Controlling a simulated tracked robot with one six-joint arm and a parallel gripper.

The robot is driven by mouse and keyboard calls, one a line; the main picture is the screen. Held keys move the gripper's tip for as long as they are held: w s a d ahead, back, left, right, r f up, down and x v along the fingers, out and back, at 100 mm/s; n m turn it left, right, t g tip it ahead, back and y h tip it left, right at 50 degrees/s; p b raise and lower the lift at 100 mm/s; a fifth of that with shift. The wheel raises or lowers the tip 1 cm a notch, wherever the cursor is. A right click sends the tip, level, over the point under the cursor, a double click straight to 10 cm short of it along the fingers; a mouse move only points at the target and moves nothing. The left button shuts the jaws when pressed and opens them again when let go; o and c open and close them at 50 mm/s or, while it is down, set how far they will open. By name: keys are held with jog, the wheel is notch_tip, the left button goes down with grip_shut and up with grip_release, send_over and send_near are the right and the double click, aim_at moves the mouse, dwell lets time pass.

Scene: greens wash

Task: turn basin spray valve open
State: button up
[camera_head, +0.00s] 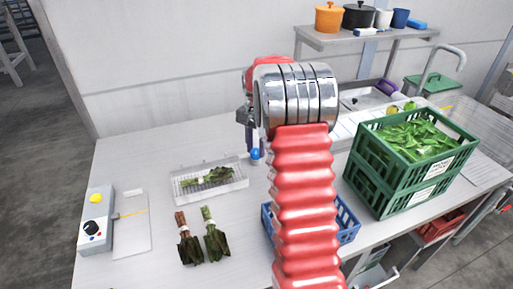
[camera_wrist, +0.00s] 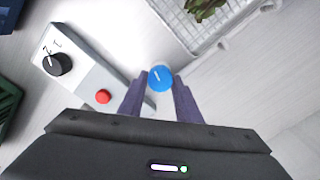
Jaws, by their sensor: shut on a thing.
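A blue round knob (camera_wrist: 160,78) with a white pointer line sits between the two purple fingertips of my gripper (camera_wrist: 159,88) in the wrist view. My gripper is shut on this knob. The blue knob also shows in the head view (camera_head: 255,154), at the end of my arm, beside the tray with greens. A light grey control box (camera_wrist: 78,78) with a black pointer knob (camera_wrist: 57,64) and a red button (camera_wrist: 103,96) lies to the left of my fingers in the wrist view. My arm hides most of this box in the head view.
A white tray (camera_head: 181,192) with greens stands left of my gripper. Two leafy bunches (camera_head: 214,240) lie in front of it. Another control box (camera_head: 95,217) is at the far left. Green crates (camera_head: 368,190) of leaves stand right, beside a blue crate (camera_head: 350,231) partly behind my arm.

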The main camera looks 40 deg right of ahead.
aim_at(256, 151)
jog(key=n, duration=0.6)
jog(key=shift+n, duration=0.3)
jog(key=n, duration=0.6)
dwell(0.3)
jog(key=o, duration=1.1)
jog(key=shift+c, duration=0.2)
jog(key=shift+r, duration=0.1)
notch_tip(256, 151, up, 14)
jog(key=shift+f, duration=0.25)
